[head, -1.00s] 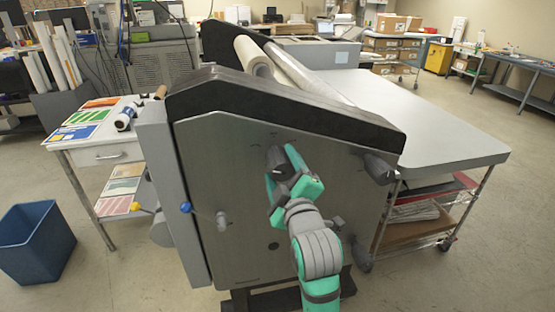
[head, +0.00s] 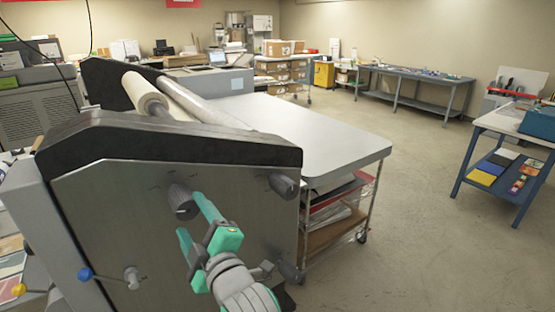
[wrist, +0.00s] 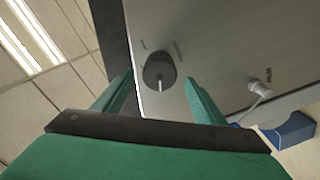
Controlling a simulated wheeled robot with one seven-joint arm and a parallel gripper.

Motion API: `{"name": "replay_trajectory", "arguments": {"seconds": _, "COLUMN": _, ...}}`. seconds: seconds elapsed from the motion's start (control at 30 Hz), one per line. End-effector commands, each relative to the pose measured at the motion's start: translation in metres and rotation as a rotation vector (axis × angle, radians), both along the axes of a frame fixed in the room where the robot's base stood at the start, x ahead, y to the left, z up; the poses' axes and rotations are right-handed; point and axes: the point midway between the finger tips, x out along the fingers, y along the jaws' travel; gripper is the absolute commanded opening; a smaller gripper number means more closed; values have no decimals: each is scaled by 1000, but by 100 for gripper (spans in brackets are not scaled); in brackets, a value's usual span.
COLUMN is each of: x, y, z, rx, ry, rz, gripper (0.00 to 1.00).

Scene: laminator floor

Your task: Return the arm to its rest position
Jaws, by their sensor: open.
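My gripper (head: 196,222) is green and grey and sits in front of the laminator's grey side panel (head: 115,210) in the head view. Its two fingers are spread apart with nothing between them. In the wrist view the open fingers (wrist: 165,98) frame a dark round knob (wrist: 160,70) on the panel, and a gap shows between fingers and knob. The same knob (head: 183,200) stands just beyond the fingertips in the head view. My arm reaches up from the bottom edge of the head view.
A second dark knob (head: 284,184) is right of my gripper. A lever with a blue ball (head: 85,274) is at lower left. The laminator's table (head: 320,145) extends right, over a wire shelf (head: 335,215). Open floor (head: 420,220) lies right, before a blue-framed bench (head: 500,170).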

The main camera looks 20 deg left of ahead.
Motion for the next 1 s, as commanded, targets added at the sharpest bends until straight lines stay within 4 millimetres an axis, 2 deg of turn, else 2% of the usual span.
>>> {"name": "replay_trajectory", "arguments": {"seconds": 0.17, "x": 2, "y": -4, "z": -9, "rx": 34, "ry": 29, "rz": -15, "gripper": 65}}
{"name": "replay_trajectory", "arguments": {"seconds": 0.37, "x": 9, "y": -25, "z": -45, "rx": 165, "ry": 133, "rz": -83, "gripper": 65}}
{"name": "replay_trajectory", "arguments": {"seconds": 0.67, "x": 7, "y": -75, "z": -121, "rx": 404, "ry": 310, "rz": -245, "gripper": 65}}
{"name": "replay_trajectory", "arguments": {"seconds": 0.87, "x": -8, "y": -113, "z": -176, "rx": 537, "ry": 405, "rz": -364, "gripper": 65}}
{"name": "replay_trajectory", "arguments": {"seconds": 1.0, "x": -27, "y": -140, "z": -212, "rx": 614, "ry": 457, "rz": -449, "gripper": 65}}
